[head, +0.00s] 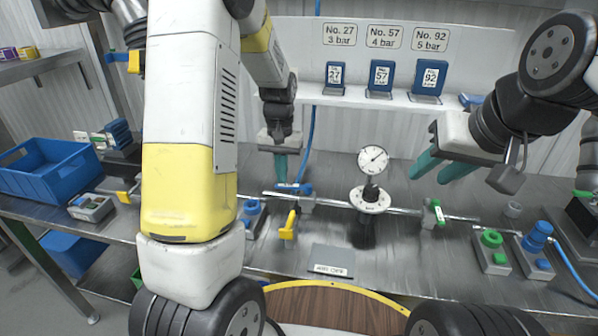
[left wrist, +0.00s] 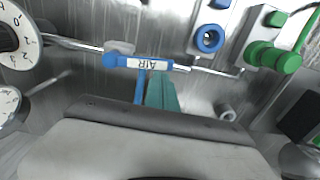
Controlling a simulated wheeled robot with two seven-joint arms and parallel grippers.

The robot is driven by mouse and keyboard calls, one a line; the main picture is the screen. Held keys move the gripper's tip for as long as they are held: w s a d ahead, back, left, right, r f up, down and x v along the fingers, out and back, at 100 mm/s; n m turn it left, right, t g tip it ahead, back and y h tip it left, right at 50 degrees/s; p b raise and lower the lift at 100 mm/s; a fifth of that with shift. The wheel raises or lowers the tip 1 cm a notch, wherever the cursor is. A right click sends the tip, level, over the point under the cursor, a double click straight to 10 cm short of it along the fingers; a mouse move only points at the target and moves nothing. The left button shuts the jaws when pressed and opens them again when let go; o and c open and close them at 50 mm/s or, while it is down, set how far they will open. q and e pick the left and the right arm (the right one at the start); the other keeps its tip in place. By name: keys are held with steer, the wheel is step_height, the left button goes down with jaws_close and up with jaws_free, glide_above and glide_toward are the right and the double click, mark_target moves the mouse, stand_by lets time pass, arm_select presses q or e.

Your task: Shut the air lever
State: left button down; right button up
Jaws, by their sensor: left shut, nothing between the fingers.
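The blue air lever (head: 294,188) lies roughly along the metal pipe at the back of the bench. In the left wrist view its handle (left wrist: 145,63) shows the label AIR. My left gripper (head: 282,178) points down with its teal fingers shut and empty. Its fingertips (left wrist: 160,80) are right beside the lever handle; I cannot tell whether they touch it. My right gripper (head: 438,170) hangs at the right above the bench, its teal fingers apart and empty.
A pressure gauge (head: 373,159) stands on the pipe right of the lever. A yellow lever (head: 290,223) and a green valve (head: 437,212) are also on the line. Blue (head: 537,236) and green (head: 491,238) fittings stand at right. A blue crate (head: 45,170) is at left.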

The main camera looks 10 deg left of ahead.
arm_select(q)
steer(key=shift+s, duration=1.2)
steer(key=shift+s+d, duration=0.3)
steer(key=shift+s, duration=0.75)
steer(key=shift+s+d, duration=0.55)
steer(key=shift+s, duration=0.35)
steer(key=shift+d, duration=0.1)
